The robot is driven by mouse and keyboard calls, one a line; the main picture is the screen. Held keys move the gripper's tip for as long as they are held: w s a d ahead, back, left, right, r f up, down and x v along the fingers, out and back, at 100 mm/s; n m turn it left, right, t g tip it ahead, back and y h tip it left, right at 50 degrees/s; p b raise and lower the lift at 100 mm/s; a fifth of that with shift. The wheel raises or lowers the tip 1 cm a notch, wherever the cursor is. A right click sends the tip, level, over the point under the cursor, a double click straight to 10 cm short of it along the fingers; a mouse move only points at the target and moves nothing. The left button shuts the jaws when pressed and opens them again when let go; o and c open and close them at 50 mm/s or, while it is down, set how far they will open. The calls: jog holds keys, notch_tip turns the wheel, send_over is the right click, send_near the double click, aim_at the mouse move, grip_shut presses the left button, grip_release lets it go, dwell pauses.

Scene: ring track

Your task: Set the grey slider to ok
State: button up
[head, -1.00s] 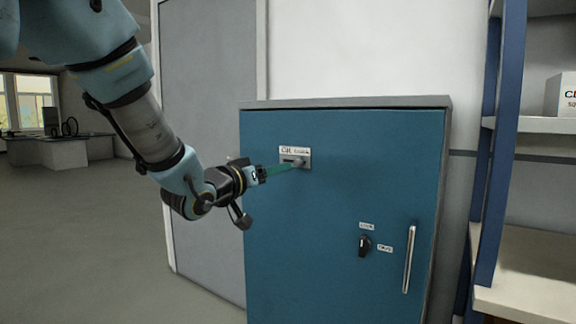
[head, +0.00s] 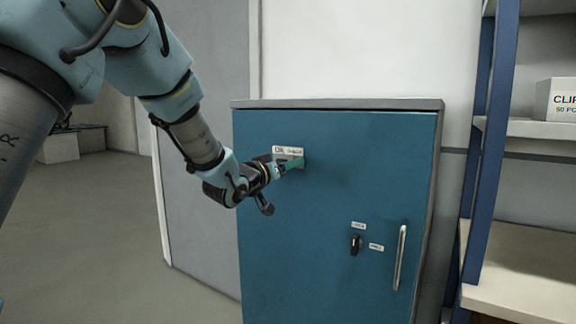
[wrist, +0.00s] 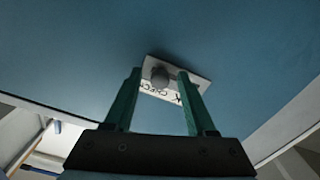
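The grey slider is a round grey knob (wrist: 160,76) on a small white plate (head: 280,150) fixed high on the blue cabinet door. The plate seems to read OK at its left end and CHECK at its right end. The wrist view shows the plate (wrist: 202,86) upside down, with the knob near the CHECK end. My gripper (head: 299,162) reaches the plate's right part from the left. In the wrist view its green fingers (wrist: 159,77) stand apart on both sides of the knob, with visible gaps. In the head view the fingers hide the knob.
Lower on the cabinet door (head: 300,240) are a black rotary knob (head: 356,244) with small labels and a vertical metal handle (head: 400,257). A blue-framed shelf (head: 487,150) holding a white box (head: 556,99) stands on the right.

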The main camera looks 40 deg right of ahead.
grip_shut()
dwell(1.2)
